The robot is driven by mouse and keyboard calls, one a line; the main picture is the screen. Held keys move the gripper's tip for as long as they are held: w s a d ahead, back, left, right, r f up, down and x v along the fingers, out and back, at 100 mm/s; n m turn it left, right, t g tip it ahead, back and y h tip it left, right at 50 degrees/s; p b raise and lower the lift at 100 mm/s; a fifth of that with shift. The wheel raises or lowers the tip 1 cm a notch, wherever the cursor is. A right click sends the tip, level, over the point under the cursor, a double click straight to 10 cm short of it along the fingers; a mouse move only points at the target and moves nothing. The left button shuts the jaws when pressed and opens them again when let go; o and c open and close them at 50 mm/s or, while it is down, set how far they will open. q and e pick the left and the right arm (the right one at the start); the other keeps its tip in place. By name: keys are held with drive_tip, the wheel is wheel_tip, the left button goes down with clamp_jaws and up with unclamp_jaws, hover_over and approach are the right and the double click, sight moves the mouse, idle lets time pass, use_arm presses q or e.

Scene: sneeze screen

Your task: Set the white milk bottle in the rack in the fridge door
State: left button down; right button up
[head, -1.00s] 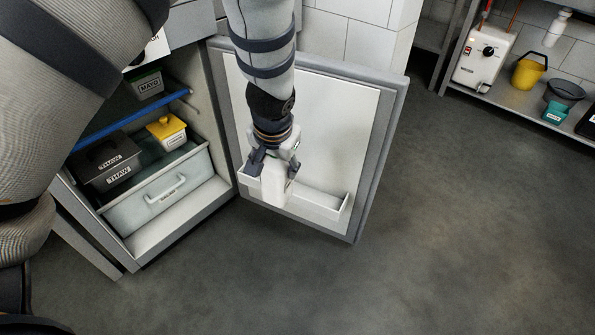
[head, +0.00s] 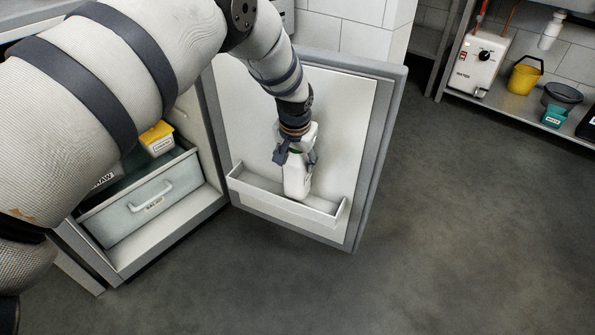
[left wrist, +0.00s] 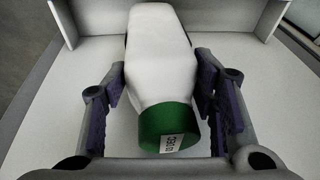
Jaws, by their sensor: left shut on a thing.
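The white milk bottle (head: 296,180) is between the fingers of my left gripper (head: 296,158), which is shut on it. In the left wrist view the bottle (left wrist: 162,60) shows its green cap (left wrist: 168,125) with a white label, close to the camera. The rack (head: 247,183) is a white trough low on the inside of the open fridge door (head: 335,110). The bottle's lower end is at the rack, behind or above its front wall; I cannot tell whether it touches the rack floor. The bottle leans slightly. My right gripper is not in view.
The open fridge at left holds a drawer (head: 130,215) and a yellow-lidded tub (head: 157,138). A shelf at right (head: 500,103) carries a yellow bucket (head: 525,75) and other items. The floor (head: 450,220) right of the door is clear.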

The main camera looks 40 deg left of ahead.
use_arm(q)
wheel_tip(320, 180, down, 3)
drive_tip(key=shift+f+b, duration=0.1)
drive_tip(key=shift+b, duration=0.25)
drive_tip(key=shift+r, duration=0.25)
drive_tip(key=shift+f, duration=0.1)
drive_tip(key=c, duration=0.7)
unclamp_jaws()
drive_tip(key=shift+s+f, duration=0.1)
